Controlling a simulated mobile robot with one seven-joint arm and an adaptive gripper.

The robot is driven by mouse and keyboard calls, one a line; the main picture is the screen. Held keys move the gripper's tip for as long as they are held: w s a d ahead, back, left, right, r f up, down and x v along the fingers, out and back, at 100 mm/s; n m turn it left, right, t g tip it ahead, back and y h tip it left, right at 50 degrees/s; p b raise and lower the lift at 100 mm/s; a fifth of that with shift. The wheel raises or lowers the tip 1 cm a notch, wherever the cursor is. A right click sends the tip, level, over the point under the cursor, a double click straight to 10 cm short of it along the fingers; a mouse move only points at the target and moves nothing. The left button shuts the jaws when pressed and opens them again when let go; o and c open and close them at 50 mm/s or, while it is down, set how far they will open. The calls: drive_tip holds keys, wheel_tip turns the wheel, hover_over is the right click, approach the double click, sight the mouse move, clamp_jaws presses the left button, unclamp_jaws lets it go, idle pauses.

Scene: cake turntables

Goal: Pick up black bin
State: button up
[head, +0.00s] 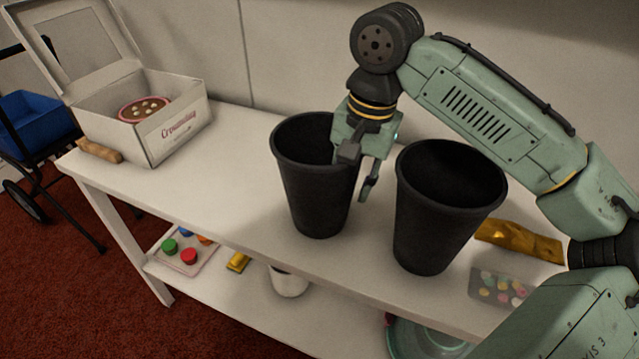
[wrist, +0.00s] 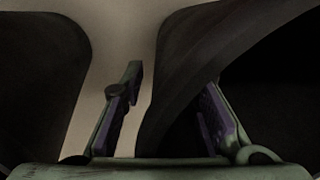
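Two tall black bins stand on the white table, a left bin (head: 318,195) and a right bin (head: 430,225). My gripper (head: 360,175) points down at the right side of the left bin's rim. One finger is over or inside that bin's mouth, and the other is in the gap between the bins. In the wrist view my gripper (wrist: 168,105) has its fingers spread, with a bin wall (wrist: 170,85) between them. Another dark bin side (wrist: 35,85) shows at the left there. I cannot tell whether either finger touches the wall.
An open white cake box (head: 175,135) with a cake (head: 145,108) stands at the table's left end, beside a wooden rolling pin (head: 98,151). A gold packet (head: 518,240) and a tray of colours (head: 500,288) lie right of the bins.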

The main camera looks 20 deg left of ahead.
drive_tip(key=shift+c, duration=0.4)
clamp_jaws()
drive_tip(key=shift+r, duration=0.1)
drive_tip(key=shift+s+r+b, duration=0.1)
drive_tip(key=shift+r+b, duration=0.2)
drive_tip(key=shift+r, duration=1.4)
drive_tip(key=s+d+r+b, duration=0.1)
drive_tip(key=s+d+b, duration=0.1)
drive_tip(key=s, duration=1.3)
drive_tip(key=shift+s+d+r, duration=0.25)
drive_tip(key=shift+s+d, duration=0.05)
drive_tip(key=shift+d, duration=0.1)
